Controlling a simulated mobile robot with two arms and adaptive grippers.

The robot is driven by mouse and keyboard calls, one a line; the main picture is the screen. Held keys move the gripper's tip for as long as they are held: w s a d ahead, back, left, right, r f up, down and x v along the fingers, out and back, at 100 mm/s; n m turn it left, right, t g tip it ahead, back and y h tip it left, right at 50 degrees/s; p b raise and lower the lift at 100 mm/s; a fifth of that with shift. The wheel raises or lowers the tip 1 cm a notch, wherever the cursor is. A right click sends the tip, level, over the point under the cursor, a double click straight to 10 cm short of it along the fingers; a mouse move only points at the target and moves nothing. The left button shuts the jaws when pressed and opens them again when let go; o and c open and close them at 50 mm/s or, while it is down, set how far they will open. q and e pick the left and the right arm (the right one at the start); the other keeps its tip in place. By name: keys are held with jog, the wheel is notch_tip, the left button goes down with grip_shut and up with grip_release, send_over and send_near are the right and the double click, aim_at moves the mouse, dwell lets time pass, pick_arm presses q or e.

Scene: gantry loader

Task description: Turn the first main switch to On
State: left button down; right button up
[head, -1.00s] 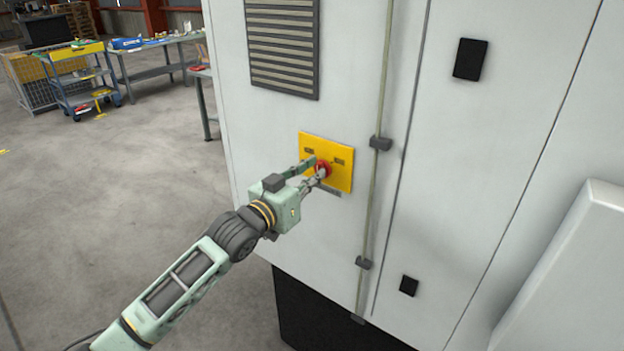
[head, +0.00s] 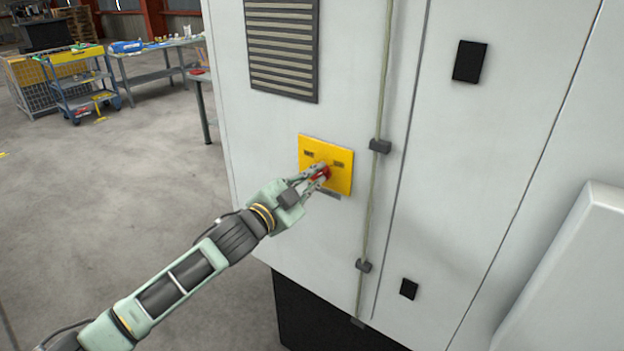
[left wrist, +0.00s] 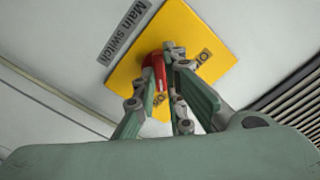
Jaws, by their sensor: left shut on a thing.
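The main switch is a red knob (head: 326,173) on a yellow plate (head: 342,182) on the front of the pale cabinet. My left gripper (head: 318,174) reaches it from the lower left and is shut on the knob. In the left wrist view, the red knob (left wrist: 155,72) shows between the two fingers, partly covered by them. A grey "Main switch" label (left wrist: 125,30) sits beside the plate. My right gripper is not in view.
The cabinet (head: 275,225) fills the middle and right, with a louvred vent (head: 283,45) above the plate and a vertical rod (head: 376,105) right of it. A blue trolley (head: 85,80) and a workbench (head: 160,68) stand far left. The floor between is clear.

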pick_arm(q)
jog(key=shift+m, duration=0.3)
dwell(0.4)
jog(key=c, duration=1.8)
grip_release()
jog(key=v, duration=1.2)
